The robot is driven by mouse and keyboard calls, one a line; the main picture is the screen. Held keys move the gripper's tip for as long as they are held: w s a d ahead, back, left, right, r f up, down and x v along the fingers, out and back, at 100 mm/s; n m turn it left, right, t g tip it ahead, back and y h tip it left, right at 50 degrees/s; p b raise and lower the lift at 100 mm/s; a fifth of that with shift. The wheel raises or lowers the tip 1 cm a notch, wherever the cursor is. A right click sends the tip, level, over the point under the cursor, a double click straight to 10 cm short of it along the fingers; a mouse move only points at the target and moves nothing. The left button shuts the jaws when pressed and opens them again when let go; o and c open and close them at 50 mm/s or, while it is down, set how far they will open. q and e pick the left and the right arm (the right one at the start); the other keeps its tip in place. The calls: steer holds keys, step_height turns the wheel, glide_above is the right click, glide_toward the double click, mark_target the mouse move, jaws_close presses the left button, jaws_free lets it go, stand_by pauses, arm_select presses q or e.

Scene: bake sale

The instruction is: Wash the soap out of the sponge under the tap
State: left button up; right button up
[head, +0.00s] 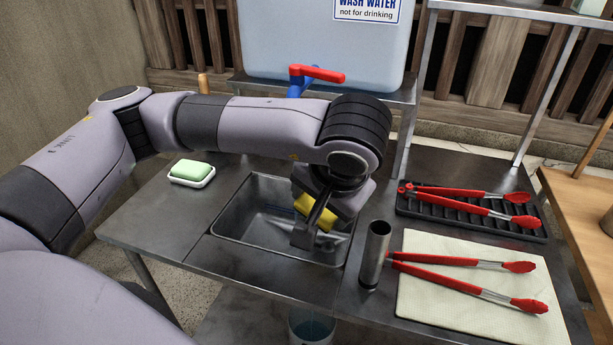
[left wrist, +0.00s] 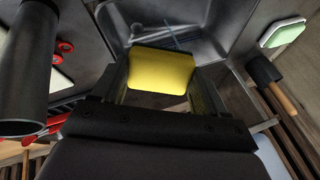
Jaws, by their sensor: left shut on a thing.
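My left gripper (head: 318,212) is over the metal sink basin (head: 232,222), pointing down into it. It is shut on a yellow sponge (head: 302,204), which also shows between the two fingers in the left wrist view (left wrist: 162,72). The tap (head: 296,86) is blue with a red lever handle (head: 318,73) that points right, below the water tank. My left arm passes in front of the tap and hides its spout. I cannot tell whether water is running or whether soap is on the sponge. My right gripper is not in view.
A green soap bar (head: 191,170) sits on a white dish left of the basin. A metal cylinder (head: 375,255) stands right of the basin. Red-tipped tongs lie on a black rack (head: 420,211) and a pale cloth (head: 420,315). A bucket (head: 311,328) stands below the table.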

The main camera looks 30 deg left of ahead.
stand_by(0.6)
arm_select(q)
steer(key=shift+s+d+r, duration=0.2)
steer(key=shift+d+r, duration=0.05)
steer(key=shift+r, duration=0.05)
steer(key=shift+s+d+r+p, duration=0.9)
steer(key=shift+d+r+p, duration=0.05)
steer(key=shift+r+p, duration=0.25)
steer(key=shift+s+d+r+p, duration=0.5)
steer(key=shift+s+d, duration=0.1)
steer(key=shift+s, duration=0.05)
